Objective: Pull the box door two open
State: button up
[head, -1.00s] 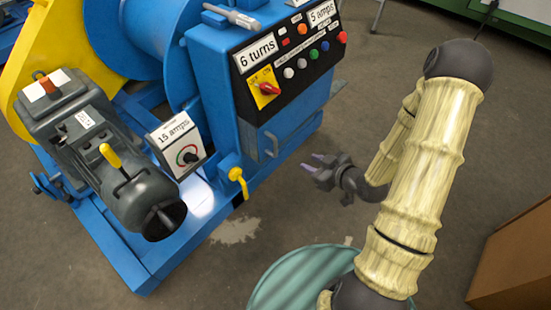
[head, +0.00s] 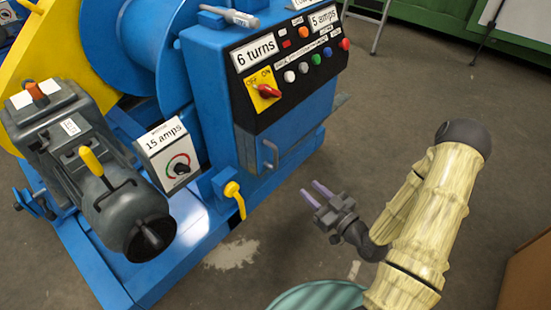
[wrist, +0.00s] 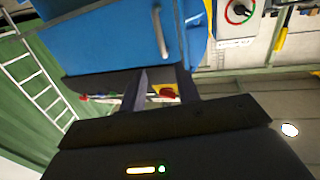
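The blue control box (head: 205,95) stands at the upper middle of the head view. Its blue door (head: 305,125), below the black switch panel, looks closed. A grey-blue bar handle (head: 270,153) is on the door's left side; it also shows in the wrist view (wrist: 160,32), where the box appears upside down. My gripper (head: 312,193) is open and empty, to the right of and below the handle in the head view, with its fingers pointing up and left toward the box. In the wrist view the fingers (wrist: 163,88) are apart, with nothing between them and the handle beyond.
A yellow lever (head: 234,195) sticks out left of the door. The 15 amps box (head: 167,155) and a grey motor (head: 110,190) are further left. A teal round object (head: 315,297) is at the bottom. The floor (head: 400,95) right of the box is clear.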

aim_at(276, 166)
jog(key=b+x, duration=1)
jog(key=x, duration=0.7)
jog(key=shift+w+f, duration=0.1)
grip_shut()
